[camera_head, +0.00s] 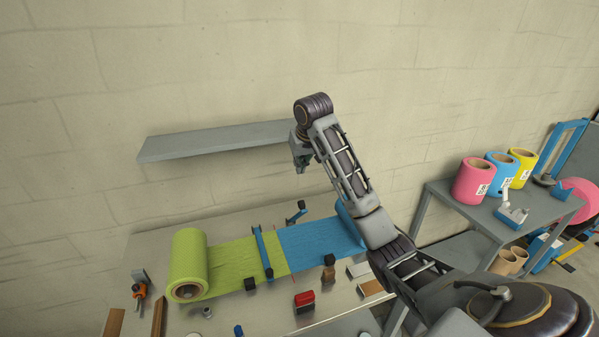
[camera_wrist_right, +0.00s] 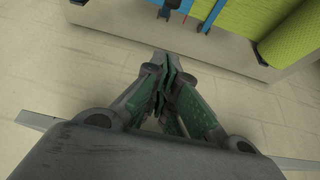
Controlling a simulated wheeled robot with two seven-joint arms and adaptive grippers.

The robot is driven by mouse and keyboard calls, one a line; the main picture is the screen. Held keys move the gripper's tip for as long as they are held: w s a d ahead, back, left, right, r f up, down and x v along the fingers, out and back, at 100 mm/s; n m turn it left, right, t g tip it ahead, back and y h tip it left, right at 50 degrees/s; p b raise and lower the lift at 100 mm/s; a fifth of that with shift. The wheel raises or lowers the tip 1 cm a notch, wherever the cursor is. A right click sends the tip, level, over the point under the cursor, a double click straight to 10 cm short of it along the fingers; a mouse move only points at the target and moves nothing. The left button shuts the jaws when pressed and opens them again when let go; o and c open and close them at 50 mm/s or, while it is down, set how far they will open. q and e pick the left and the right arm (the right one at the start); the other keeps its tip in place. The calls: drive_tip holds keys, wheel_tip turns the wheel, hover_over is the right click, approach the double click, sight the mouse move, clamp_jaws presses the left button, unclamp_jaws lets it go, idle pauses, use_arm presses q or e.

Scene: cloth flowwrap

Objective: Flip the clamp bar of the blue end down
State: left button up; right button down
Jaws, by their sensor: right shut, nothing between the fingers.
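The blue film (camera_head: 318,238) lies flat on the table, its left edge meeting the green film (camera_head: 228,262). The clamp bar of the blue end (camera_head: 296,215) stands swung up off the film at its back edge, with a dark knob at its tip. A dark catch (camera_head: 329,261) sits at the film's front edge. Another blue clamp bar (camera_head: 262,252) lies down across the green film. My right gripper (camera_head: 301,168) is shut and empty, in the air behind and above the raised bar. It also shows in the right wrist view (camera_wrist_right: 166,62), apart from the bars. My left gripper is out of view.
A grey wall shelf (camera_head: 210,141) is close to the left of my right gripper. A red stamp-like block (camera_head: 304,301) lies at the front. A side table (camera_head: 480,210) with coloured rolls is at right.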

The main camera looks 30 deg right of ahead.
wheel_tip(320, 180, down, 11)
drive_tip(key=p, duration=0.2)
drive_tip(key=shift+w, duration=0.4)
idle(0.6)
drive_tip(key=shift+d, duration=0.1)
drive_tip(key=shift+f, duration=0.1)
idle(0.4)
